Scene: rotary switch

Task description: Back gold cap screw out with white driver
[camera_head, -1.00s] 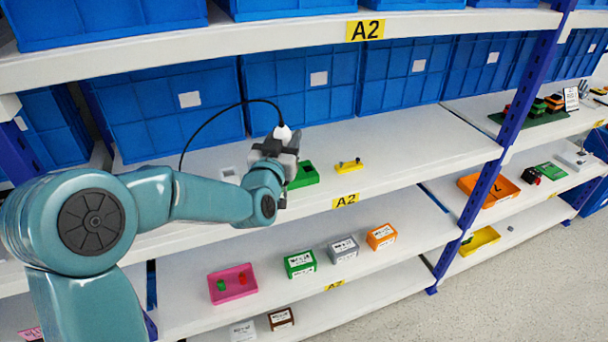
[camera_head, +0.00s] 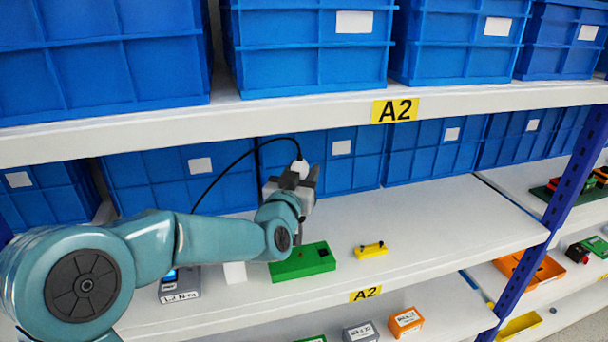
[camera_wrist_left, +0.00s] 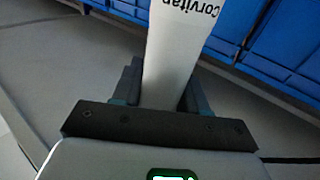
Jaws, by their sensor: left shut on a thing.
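In the left wrist view the pale driver body (camera_wrist_left: 172,55), with dark lettering, stands between the two fingers. The gripper is above the left part of a green block (camera_head: 305,262) on the middle shelf. The driver's lower end is mostly hidden by my wrist, so I cannot tell whether it touches anything. The block has a dark square recess at its right end. I cannot make out the gold cap screw. My right gripper is out of view.
A yellow holder with dark pegs (camera_head: 371,250) stands right of the block. A white block (camera_head: 235,273) and a grey labelled box (camera_head: 180,285) are to the left. Blue bins (camera_head: 341,160) line the back. The upper shelf edge (camera_head: 300,115) runs overhead. Shelf surface on the right is clear.

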